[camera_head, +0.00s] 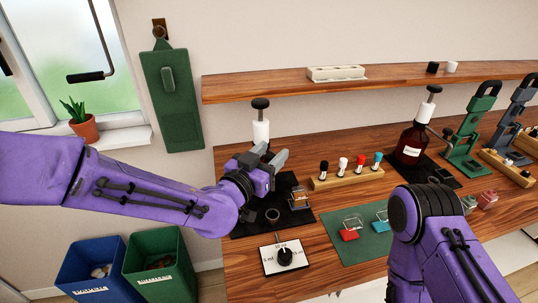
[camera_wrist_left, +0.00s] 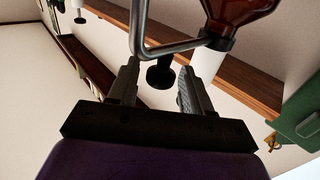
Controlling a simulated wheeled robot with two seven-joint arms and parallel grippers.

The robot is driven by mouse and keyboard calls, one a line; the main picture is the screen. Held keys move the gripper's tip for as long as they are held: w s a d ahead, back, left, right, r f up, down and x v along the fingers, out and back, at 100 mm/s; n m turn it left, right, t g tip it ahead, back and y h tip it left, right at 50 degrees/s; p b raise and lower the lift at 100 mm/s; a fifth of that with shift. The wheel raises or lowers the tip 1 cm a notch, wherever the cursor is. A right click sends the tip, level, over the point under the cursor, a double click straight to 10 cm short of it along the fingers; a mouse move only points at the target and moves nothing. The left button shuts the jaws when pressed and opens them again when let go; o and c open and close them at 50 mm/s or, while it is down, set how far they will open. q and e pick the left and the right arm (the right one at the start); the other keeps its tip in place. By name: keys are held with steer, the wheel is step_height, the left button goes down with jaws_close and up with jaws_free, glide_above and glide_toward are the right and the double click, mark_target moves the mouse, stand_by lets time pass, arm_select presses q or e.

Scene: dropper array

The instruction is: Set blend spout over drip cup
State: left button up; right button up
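The blend bottle's white pump collar (camera_head: 261,131) and black knob (camera_head: 261,104) rise behind my left gripper (camera_head: 277,160), which hides most of the bottle. The left wrist view is upside down. It shows the amber bottle (camera_wrist_left: 238,15), its white collar (camera_wrist_left: 207,62) and a bent grey metal spout (camera_wrist_left: 170,47). My left gripper's two fingers (camera_wrist_left: 160,90) stand apart with a gap between them. The spout crosses just beyond the fingertips; I cannot tell whether they touch. A small dark cup (camera_head: 273,214), likely the drip cup, stands on the black mat (camera_head: 245,224). My right gripper is out of view.
A dial card (camera_head: 284,257) lies in front of the mat. A wooden rack (camera_head: 345,179) of small vials stands to the right. A green mat (camera_head: 362,247) holds red and blue clips. A second amber bottle (camera_head: 410,143) stands further right. A wooden shelf (camera_head: 300,85) runs above.

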arm_select(q)
steer(key=shift+s+a+f, duration=0.1)
steer(key=shift+s+a, duration=0.05)
steer(key=shift+s, duration=0.1)
steer(key=b+v, duration=0.3)
steer(key=v, duration=0.7)
steer(key=a+f+n+g+y, duration=0.2)
steer(key=a+f+n+y, duration=0.5)
steer(key=f, duration=0.5)
steer(key=a+f+n+g+y, duration=0.2)
steer(key=a+f+n, duration=0.5)
steer(key=f, duration=0.5)
steer(key=s+a+f+g+y, duration=0.2)
steer(key=s+a+f+g, duration=0.2)
steer(key=s+f, duration=0.6)
steer(key=s+a+f+g+y, duration=0.2)
steer(key=s+a+f, duration=0.6)
steer(key=s, duration=0.8)
step_height(320, 180, down, 2)
steer(key=shift+a+f+g, duration=0.2)
steer(key=shift+a+g, duration=0.1)
steer(key=shift+g, duration=0.6)
